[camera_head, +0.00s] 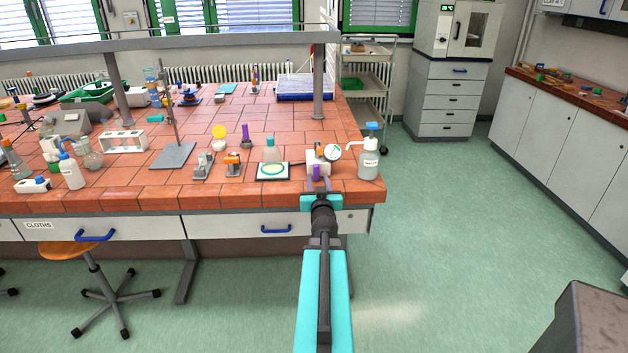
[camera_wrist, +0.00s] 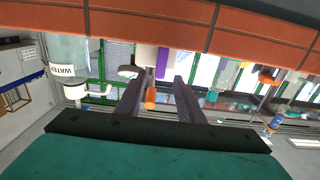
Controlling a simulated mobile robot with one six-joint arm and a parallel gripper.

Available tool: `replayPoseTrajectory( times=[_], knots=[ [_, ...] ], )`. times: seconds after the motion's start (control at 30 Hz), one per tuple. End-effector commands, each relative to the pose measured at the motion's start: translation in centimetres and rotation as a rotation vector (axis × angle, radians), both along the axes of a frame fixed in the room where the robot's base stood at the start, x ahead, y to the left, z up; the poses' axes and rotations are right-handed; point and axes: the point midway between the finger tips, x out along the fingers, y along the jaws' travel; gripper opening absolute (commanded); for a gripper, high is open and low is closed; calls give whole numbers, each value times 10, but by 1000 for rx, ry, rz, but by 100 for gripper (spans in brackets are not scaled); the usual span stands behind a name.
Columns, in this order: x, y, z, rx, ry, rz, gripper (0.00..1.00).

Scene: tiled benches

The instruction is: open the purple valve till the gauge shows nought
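A white valve block (camera_head: 312,155) stands near the bench's front right edge. Its round white gauge (camera_head: 335,152) faces partly my way, with a green patch, but the needle is too small to read. In the wrist view, which is upside down, a purple bar (camera_wrist: 162,62), seemingly the purple valve's handle, lies beside the white body (camera_wrist: 146,55). An orange knob (camera_wrist: 150,98) shows there too. My gripper (camera_head: 318,183) is at the front of the block. In the wrist view its two fingers (camera_wrist: 158,88) are apart, with the orange knob seen between them and no clear contact.
A blue-capped water bottle (camera_head: 368,160) stands close right of the gauge. A flask on a hotplate (camera_head: 273,172), an orange-topped fixture (camera_head: 232,164) and a purple upright piece (camera_head: 245,135) stand to the left.

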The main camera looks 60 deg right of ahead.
Motion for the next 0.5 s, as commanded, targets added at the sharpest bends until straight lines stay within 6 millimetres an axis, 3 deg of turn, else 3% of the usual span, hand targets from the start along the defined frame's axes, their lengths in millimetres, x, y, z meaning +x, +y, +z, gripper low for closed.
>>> replayPoseTrajectory(
  times=[0.5],
  knots=[
    [22, -32, 0, 0, 0, -1, 34]
  ],
)
